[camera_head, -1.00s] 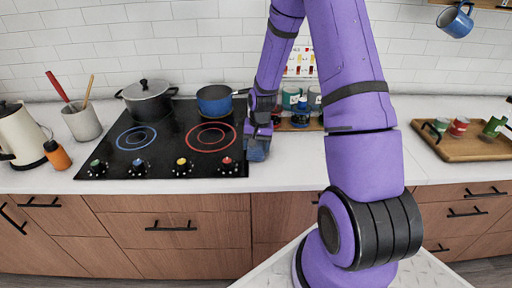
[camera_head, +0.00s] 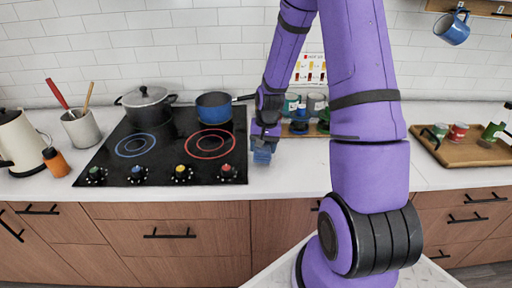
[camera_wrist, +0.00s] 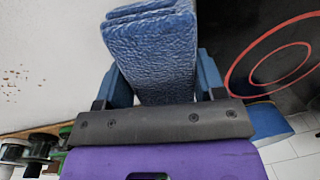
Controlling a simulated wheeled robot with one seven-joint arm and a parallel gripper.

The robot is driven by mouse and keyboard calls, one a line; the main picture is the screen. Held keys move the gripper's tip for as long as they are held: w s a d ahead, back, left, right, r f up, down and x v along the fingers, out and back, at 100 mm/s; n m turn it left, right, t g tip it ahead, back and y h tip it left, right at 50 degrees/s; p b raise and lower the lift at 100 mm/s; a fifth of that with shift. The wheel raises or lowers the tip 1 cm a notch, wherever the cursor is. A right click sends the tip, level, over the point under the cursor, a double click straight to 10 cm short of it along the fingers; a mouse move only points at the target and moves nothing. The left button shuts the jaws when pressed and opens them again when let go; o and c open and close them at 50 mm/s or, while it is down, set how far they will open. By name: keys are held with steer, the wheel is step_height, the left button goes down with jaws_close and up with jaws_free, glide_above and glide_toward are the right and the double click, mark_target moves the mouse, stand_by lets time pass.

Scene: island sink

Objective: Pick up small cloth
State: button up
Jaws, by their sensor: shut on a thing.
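The small cloth is blue, textured and folded into a thick pad. In the wrist view the cloth (camera_wrist: 150,55) sits between the two blue fingers of my gripper (camera_wrist: 160,85), which is shut on it. In the head view my gripper (camera_head: 264,143) is just right of the cooktop, over the white counter, with the cloth (camera_head: 262,156) at its tips. I cannot tell exactly how far the cloth is above the counter.
The black cooktop (camera_head: 165,150) holds a dark lidded pot (camera_head: 147,106) and a blue pan (camera_head: 214,109). Mugs (camera_head: 315,103) stand behind my gripper. A wooden tray (camera_head: 462,148) with small items is at the right. The counter right of my gripper (camera_head: 300,165) is clear.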

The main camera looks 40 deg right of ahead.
steer(key=s+d, duration=0.1)
steer(key=s, duration=0.3)
steer(key=s+d+r, duration=0.1)
steer(key=s, duration=0.3)
steer(key=s+d, duration=0.1)
steer(key=s, duration=0.3)
steer(key=shift+s+d+r, duration=0.1)
steer(key=shift+s+r, duration=0.05)
steer(key=shift+s, duration=0.05)
